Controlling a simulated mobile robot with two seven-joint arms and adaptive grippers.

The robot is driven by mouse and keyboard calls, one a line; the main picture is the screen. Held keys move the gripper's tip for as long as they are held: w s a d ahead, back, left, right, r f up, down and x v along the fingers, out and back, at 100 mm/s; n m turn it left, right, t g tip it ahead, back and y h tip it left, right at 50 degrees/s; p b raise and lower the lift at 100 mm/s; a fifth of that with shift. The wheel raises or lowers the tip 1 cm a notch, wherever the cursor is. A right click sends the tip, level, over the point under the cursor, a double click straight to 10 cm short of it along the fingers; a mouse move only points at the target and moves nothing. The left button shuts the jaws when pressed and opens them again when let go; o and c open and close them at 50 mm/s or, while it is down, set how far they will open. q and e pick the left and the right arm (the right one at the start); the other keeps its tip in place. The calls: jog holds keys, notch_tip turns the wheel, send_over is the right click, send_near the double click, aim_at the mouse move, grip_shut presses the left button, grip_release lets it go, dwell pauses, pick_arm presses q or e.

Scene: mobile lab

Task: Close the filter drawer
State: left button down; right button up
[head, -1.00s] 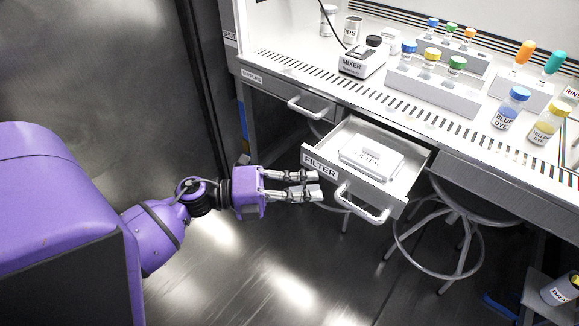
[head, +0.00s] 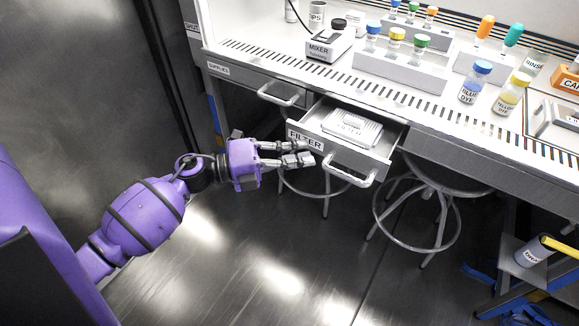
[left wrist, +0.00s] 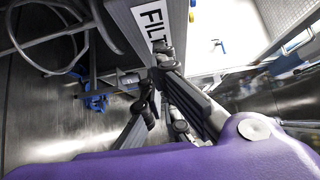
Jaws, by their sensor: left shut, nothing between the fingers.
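The filter drawer (head: 333,157) is partly pulled out below the bench, with its FILTER label at the left of the front. Its bar handle (head: 350,179) is at the right of the front. A white filter box (head: 352,127) lies inside. My left gripper (head: 306,153) is shut and empty, with its fingertips at the drawer front just below the label. In the left wrist view the fingertips (left wrist: 162,58) are beside the labelled drawer front (left wrist: 125,22); I cannot tell whether they touch it. My right gripper is not in view.
The closed supplies drawer (head: 245,80) is to the left. Stools (head: 425,215) stand under the bench. The bench top (head: 400,105) holds a mixer (head: 329,46), vial racks and dye bottles (head: 475,82). The floor in front of the drawer is clear.

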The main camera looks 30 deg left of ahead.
aim_at(326, 121)
pick_arm(q)
jog(key=w+b, duration=0.1)
jog(key=w, duration=0.3)
jog(key=w+b, duration=0.1)
jog(key=w, duration=0.7)
jog(key=shift+w+d+f+b, duration=0.1)
jog(key=shift+w+d+b, duration=0.2)
jog(key=shift+b, duration=0.1)
jog(key=shift+w, duration=0.8)
jog(key=shift+a+r, duration=0.1)
jog(key=shift+r, duration=0.1)
